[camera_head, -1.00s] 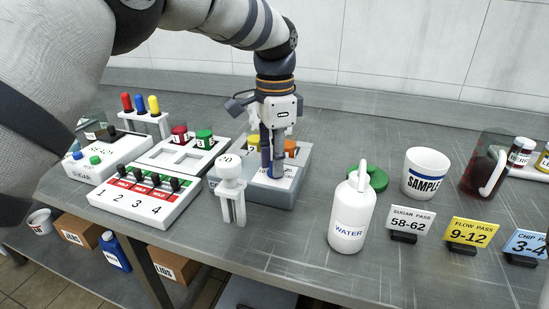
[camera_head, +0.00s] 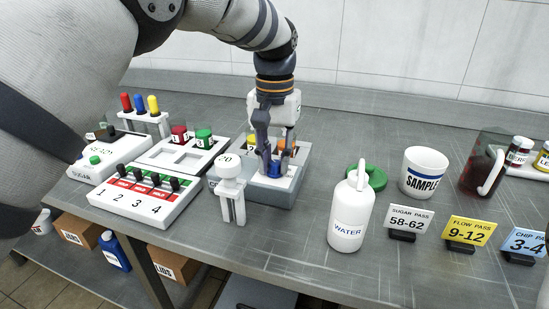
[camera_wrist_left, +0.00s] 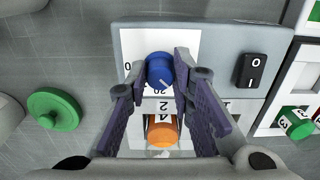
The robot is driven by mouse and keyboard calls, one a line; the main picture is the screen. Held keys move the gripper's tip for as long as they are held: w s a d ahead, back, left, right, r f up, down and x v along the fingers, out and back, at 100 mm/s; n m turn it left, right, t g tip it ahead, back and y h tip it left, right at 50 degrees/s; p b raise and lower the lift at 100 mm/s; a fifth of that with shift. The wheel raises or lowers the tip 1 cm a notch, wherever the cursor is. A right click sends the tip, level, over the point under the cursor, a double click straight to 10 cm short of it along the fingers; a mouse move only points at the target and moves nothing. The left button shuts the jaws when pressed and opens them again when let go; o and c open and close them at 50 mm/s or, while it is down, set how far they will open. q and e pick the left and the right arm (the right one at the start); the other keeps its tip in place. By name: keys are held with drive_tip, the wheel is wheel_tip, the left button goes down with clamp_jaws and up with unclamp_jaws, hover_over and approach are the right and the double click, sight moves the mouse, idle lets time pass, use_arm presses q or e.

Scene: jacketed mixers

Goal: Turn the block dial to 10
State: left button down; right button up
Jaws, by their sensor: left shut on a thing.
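The block dial is a blue round knob (camera_wrist_left: 160,70) with a pale pointer mark, on the white face of a grey block (camera_wrist_left: 215,45). Printed numbers 0 and 20 show beside it. In the head view the blue dial (camera_head: 274,169) sits on top of the grey block (camera_head: 262,192). My left gripper (camera_head: 274,160) points down over it, its two fingers on either side and shut on the dial. In the wrist view the fingertips touch the knob's sides. The exact pointer reading is hard to tell. My right gripper is not in view.
A white post with a round top (camera_head: 230,185) stands close in front. A water bottle (camera_head: 348,215) and green lid (camera_head: 377,179) stand right; a numbered switch panel (camera_head: 140,205) lies left.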

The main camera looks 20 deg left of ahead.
sight(275, 163)
use_arm(q)
drive_tip(key=n, duration=0.4)
drive_tip(key=shift+n, duration=0.3)
drive_tip(key=shift+d+n, duration=0.1)
drive_tip(key=shift+n, duration=1.9)
drive_tip(key=c, duration=1.4)
unclamp_jaws()
wheel_tip(275, 163, up, 12)
